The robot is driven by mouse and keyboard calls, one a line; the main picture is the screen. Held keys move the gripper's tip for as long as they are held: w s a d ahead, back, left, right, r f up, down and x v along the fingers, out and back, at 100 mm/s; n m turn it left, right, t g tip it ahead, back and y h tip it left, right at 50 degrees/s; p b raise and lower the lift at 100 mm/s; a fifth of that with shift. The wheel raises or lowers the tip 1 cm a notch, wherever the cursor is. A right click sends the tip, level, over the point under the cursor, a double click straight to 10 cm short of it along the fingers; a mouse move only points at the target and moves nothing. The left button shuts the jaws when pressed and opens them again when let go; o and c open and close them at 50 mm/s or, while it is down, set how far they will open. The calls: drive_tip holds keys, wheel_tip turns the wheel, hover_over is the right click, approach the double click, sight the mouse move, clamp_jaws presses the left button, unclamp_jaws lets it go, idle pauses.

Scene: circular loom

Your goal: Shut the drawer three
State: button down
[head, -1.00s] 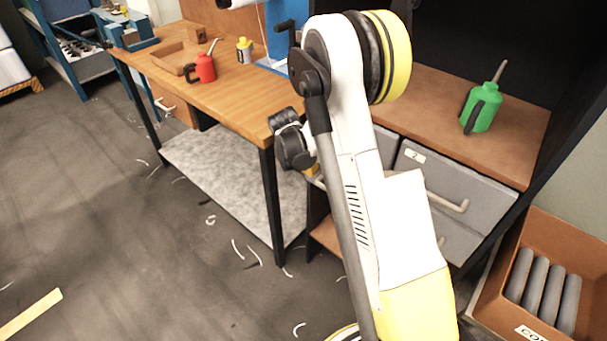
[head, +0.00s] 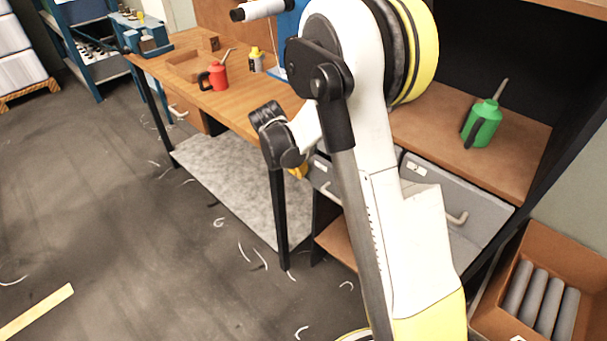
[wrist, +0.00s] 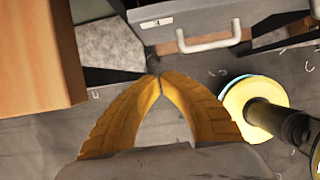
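Grey drawers sit under a brown shelf. In the wrist view, one grey drawer front (wrist: 190,20) with a pale handle (wrist: 208,38) and a white label lies just beyond my fingertips. The label is too small to read, so I cannot tell which drawer is three. In the head view, a left drawer (head: 324,183) shows partly behind my arm, and a right drawer (head: 478,200) has a handle at its front. How far either stands out is unclear. My gripper (wrist: 163,78) has its yellow fingertips together, with nothing visible between them, and appears apart from the drawer front.
A wooden workbench (head: 235,98) with a red oil can (head: 216,77) stands left of the drawers. A green oil can (head: 483,123) stands on the shelf. A brown box (head: 562,255) of grey rolls is at the right. The floor at left is mostly open, with scattered shavings.

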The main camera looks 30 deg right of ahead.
drive_tip(key=t+h+b, duration=0.1)
drive_tip(key=h+b, duration=0.3)
drive_tip(key=b, duration=0.3)
approach(317, 181)
drive_tip(key=d+f, duration=0.2)
drive_tip(key=f, duration=0.1)
drive_tip(key=w+f, duration=0.1)
drive_tip(key=f, duration=0.1)
drive_tip(key=shift+d+f, duration=0.25)
drive_tip(key=shift+d, duration=0.15)
drive_tip(key=shift+w+d+r, duration=0.15)
drive_tip(key=shift+w+d, duration=0.05)
drive_tip(key=shift+d, duration=0.45)
drive_tip(key=shift+d, duration=0.1)
